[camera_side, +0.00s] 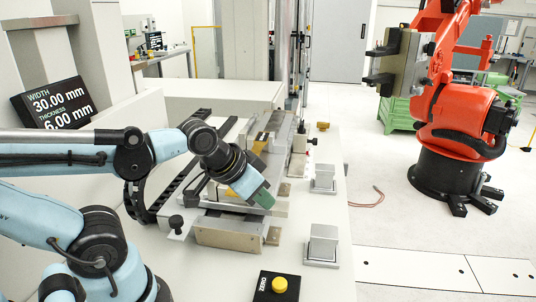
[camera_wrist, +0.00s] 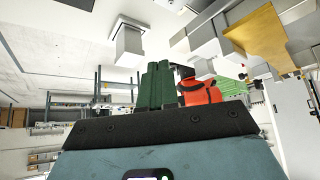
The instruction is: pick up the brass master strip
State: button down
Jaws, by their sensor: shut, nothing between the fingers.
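A brass-coloured piece (camera_side: 260,142), which looks like the brass master strip, lies on the metal measuring fixture (camera_side: 215,235), partly hidden behind my wrist. A gold-coloured flat piece (camera_wrist: 262,38) also shows at the upper right of the wrist view; I cannot tell for certain that it is the same one. My gripper (camera_side: 264,198) has green fingers and hangs tilted over the front right part of the fixture. In the wrist view its green fingers (camera_wrist: 155,86) are together with nothing held. The gripper is apart from the brass-coloured piece.
Two grey metal blocks on plates (camera_side: 323,178) (camera_side: 322,245) stand right of the fixture. A black box with a yellow button (camera_side: 279,286) sits at the front. A display (camera_side: 55,102) reads width 30.00 mm, thickness 6.00 mm. An orange robot (camera_side: 455,125) stands on the floor.

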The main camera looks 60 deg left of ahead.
dwell(0.3)
jog(key=c, duration=0.7)
grip_release()
notch_tip(320, 180, up, 10)
jog(key=n+g, duration=0.7)
jog(key=n, duration=0.2)
send_over(253, 148)
jog(key=s+d, duration=0.3)
jog(key=d, duration=0.1)
jog(key=shift+w+d+f, duration=0.1)
jog(key=shift+f, duration=2.75)
jog(key=shift+d+f, duration=0.1)
jog(key=shift+f, duration=2.75)
